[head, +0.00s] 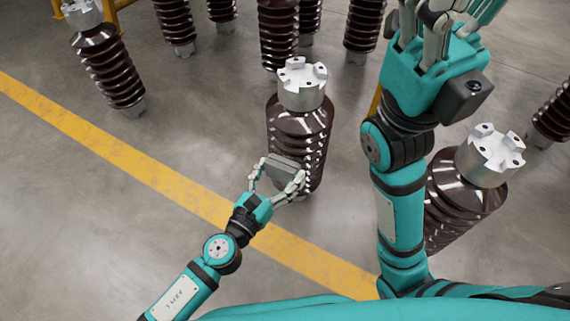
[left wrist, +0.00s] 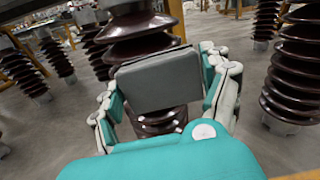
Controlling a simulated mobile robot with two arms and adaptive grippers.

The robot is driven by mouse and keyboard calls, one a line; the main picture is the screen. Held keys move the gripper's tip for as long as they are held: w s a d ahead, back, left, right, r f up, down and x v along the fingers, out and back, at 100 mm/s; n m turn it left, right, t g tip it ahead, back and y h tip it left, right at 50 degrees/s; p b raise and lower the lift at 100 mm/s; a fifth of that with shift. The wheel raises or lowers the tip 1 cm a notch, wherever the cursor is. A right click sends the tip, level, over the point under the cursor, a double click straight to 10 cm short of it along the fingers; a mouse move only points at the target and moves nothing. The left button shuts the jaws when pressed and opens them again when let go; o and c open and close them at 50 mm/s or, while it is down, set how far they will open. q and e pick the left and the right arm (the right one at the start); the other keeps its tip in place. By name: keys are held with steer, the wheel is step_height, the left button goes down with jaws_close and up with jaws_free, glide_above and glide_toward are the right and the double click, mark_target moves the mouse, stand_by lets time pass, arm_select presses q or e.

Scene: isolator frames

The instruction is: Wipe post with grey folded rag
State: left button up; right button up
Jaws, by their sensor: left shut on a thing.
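The grey folded rag (head: 285,168) is held between the fingers of my left gripper (head: 279,180). In the left wrist view the rag (left wrist: 160,80) is a flat grey block between the fingers of the left gripper (left wrist: 165,95). A dark brown ribbed post (head: 298,128) with a silver metal cap (head: 302,82) stands upright just behind the rag. The rag overlaps the lower part of the post in the head view; I cannot tell if they touch. My right gripper (head: 440,35) is raised at the upper right, with its fingers partly cut off by the frame.
Another ribbed post with a silver cap (head: 490,155) stands at the right, partly behind my right arm. A further post (head: 108,68) stands at the upper left, and several more stand at the back. A yellow floor line (head: 130,160) crosses the open grey floor.

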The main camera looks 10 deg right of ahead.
arm_select(q)
steer(key=shift+s+a, duration=0.3)
steer(key=shift+s, duration=0.1)
steer(key=shift+b+v, duration=0.3)
steer(key=shift+v, duration=0.75)
steer(key=shift+s+a+r, duration=0.1)
steer(key=shift+s+a, duration=0.15)
steer(key=shift+s, duration=0.05)
